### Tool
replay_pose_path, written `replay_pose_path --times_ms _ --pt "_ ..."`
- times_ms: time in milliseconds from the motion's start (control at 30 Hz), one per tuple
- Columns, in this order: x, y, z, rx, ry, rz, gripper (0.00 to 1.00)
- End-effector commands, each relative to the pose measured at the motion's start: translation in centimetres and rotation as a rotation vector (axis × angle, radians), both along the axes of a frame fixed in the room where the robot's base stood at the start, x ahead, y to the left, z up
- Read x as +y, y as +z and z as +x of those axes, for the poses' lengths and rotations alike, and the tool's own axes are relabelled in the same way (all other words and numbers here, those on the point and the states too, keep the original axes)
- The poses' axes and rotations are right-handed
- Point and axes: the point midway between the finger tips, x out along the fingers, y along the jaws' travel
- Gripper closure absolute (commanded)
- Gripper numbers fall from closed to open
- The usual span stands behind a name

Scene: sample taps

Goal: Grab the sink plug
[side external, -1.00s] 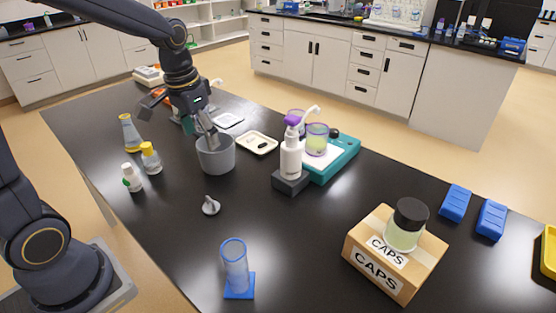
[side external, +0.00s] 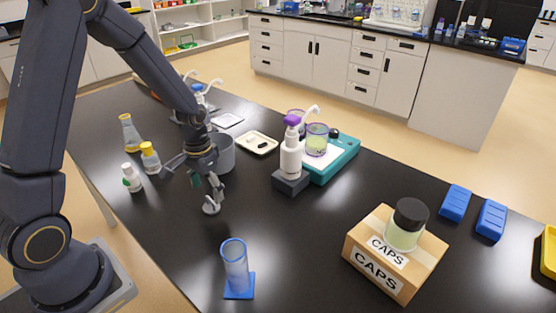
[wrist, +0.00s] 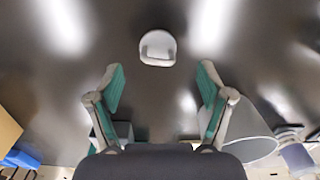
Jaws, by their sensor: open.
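The sink plug (side external: 210,208) is a small pale grey disc with an upright handle, lying on the black bench. In the wrist view the plug (wrist: 157,47) is at the upper middle, ahead of the gap between my fingertips. My gripper (side external: 207,190) points down right above or beside the plug in the side view; its fingers partly overlap the plug's upper part there. In the wrist view my gripper (wrist: 160,80) has its two green-padded fingers spread wide with nothing between them. I cannot tell whether a finger touches the plug.
A grey beaker-like pot (side external: 226,153) stands just behind my gripper. A blue-based cylinder (side external: 236,268) stands in front of the plug. A pump bottle (side external: 291,158) stands to the right, and small bottles (side external: 150,158) to the left. The bench between the plug and the CAPS box (side external: 393,260) is clear.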

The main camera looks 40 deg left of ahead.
Motion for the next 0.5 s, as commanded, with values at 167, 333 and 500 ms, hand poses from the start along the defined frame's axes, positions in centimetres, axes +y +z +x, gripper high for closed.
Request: replay_pose_path --times_ms 167,333,500 --pt "-0.4 -2.9 -0.6 0.007 -0.002 -0.001 0.21" --pt "-0.3 -4.6 -0.5 0.003 -0.002 0.0 0.21" --pt "-0.3 -4.8 -0.4 0.001 -0.001 0.0 0.21"
